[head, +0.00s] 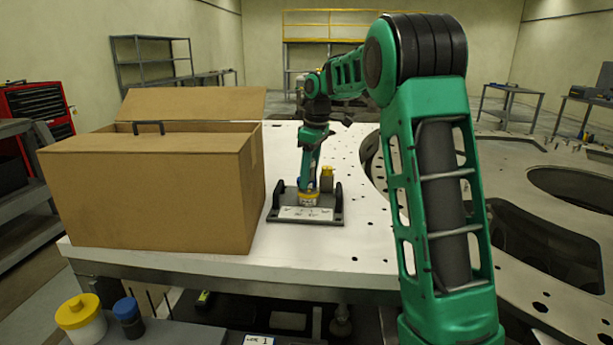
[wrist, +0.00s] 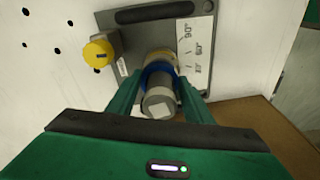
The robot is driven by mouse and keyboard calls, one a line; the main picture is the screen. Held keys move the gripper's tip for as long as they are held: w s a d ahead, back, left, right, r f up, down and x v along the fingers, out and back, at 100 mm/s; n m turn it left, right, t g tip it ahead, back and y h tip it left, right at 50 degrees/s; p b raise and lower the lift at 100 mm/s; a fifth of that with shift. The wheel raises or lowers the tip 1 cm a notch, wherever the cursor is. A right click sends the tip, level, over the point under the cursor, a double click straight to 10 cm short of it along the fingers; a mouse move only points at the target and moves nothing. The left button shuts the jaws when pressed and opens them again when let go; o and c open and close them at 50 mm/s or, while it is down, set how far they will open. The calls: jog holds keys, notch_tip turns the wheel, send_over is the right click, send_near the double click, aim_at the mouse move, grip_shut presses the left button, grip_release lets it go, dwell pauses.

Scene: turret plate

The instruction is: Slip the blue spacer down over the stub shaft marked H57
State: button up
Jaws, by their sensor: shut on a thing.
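The blue spacer (wrist: 150,74) is a ring between the two green fingers of my gripper (wrist: 160,82), which is shut on it. In the wrist view it sits around a grey stub shaft (wrist: 160,101), whose square-marked end faces the camera. A tan collar lies just beyond the ring. I cannot tell whether the ring touches this collar. I cannot read H57 on any label. In the head view my gripper (head: 308,183) points down over the dark fixture plate (head: 334,218); the spacer is mostly hidden there.
A yellow-capped post (wrist: 98,53) stands beside the shaft, with a black handle (wrist: 155,12) at the plate's edge. A large cardboard box (head: 150,190) stands close on the left of the white table (head: 340,262). Yellow-lidded and blue-lidded jars (head: 80,318) stand front left.

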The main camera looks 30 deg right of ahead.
jog(key=o, duration=1.2)
jog(key=r, duration=1)
jog(key=shift+s+d, duration=0.35)
jog(key=shift+d, duration=0.05)
jog(key=shift+r, duration=0.35)
jog(key=shift+s, duration=0.15)
